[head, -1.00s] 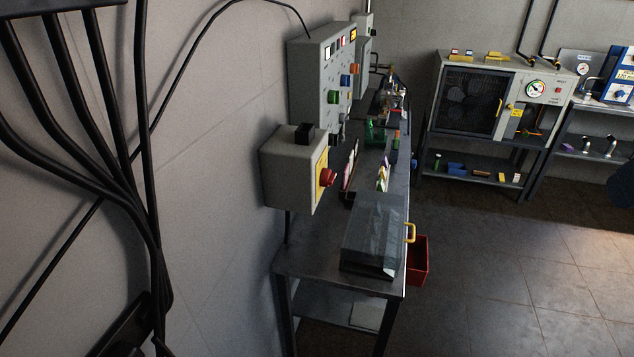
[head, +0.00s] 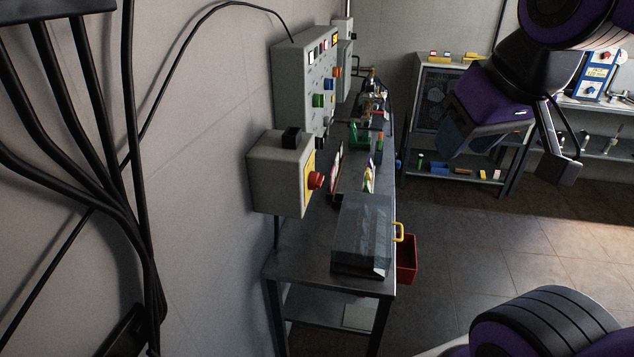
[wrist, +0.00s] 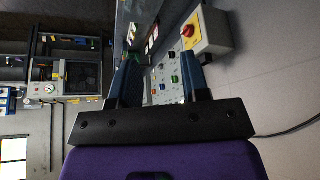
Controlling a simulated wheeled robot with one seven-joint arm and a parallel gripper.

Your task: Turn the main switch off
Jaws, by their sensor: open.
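The main switch is a red knob (head: 316,180) on a yellow plate, on the side of a grey box (head: 275,172) fixed to the left wall. In the wrist view the red knob (wrist: 187,31) and its yellow plate show near the top, sideways, just beyond the right finger. My gripper (wrist: 157,58) is open, with nothing between its two blue fingers. In the head view my arm's end hangs at the upper right, well apart from the switch, over the floor right of the bench. Nothing covers the knob in either view.
A grey control panel (head: 302,85) with coloured buttons is beyond the box. Below, a metal bench (head: 305,262) carries a clear-covered case (head: 362,235) and small items. A red bin (head: 407,258) hangs at its right side. Floor (head: 460,250) to the right is open.

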